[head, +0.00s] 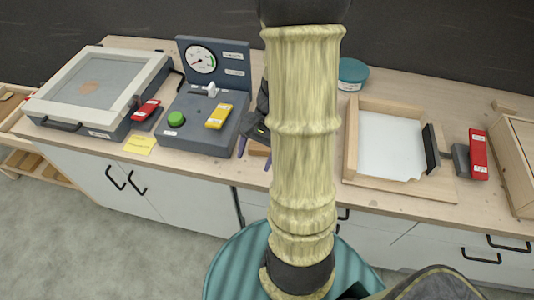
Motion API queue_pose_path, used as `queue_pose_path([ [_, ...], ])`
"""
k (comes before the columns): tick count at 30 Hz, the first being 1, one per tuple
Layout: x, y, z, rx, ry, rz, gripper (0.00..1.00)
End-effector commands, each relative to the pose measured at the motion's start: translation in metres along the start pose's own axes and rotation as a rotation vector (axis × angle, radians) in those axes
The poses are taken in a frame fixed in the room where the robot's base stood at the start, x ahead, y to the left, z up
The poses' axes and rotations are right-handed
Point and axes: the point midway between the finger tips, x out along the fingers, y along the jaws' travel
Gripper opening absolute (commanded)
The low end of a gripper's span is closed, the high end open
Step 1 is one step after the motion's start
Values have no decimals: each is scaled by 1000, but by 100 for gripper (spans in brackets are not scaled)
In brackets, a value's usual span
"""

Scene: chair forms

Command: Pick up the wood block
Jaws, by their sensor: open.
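My gripper (255,153) is over the worktop in the middle, right of the dark control panel, partly hidden behind my own patterned arm. Its two purple fingers are open and apart. A small light-wood block (258,149) shows between the fingers, partly covered by my gripper and arm. I cannot tell whether either finger touches it.
Left of my gripper is the control panel (190,138) with gauge, green button and yellow switch. Further left is a framed glass-topped box (70,115). Right of my arm are a wooden tray (352,150), a teal round container (352,76) and a red handle (478,155).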

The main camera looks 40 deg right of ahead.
Motion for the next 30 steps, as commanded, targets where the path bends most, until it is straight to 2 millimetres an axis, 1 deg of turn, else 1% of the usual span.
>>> queue_pose_path([
  [1,9,9,-18,124,-60,-53,62],
  [3,13,17,-36,277,-144,-133,62],
  [5,15,25,-53,402,-214,-210,62],
  [8,16,40,-85,596,-326,-355,62],
  [9,15,47,-98,670,-370,-419,62],
  [12,12,68,-131,825,-469,-580,62],
  [15,7,88,-155,929,-540,-714,62],
  [18,2,101,-168,980,-579,-794,62],
  [20,1,104,-172,993,-588,-814,62],
  [30,0,103,-171,994,-590,-817,62],
])
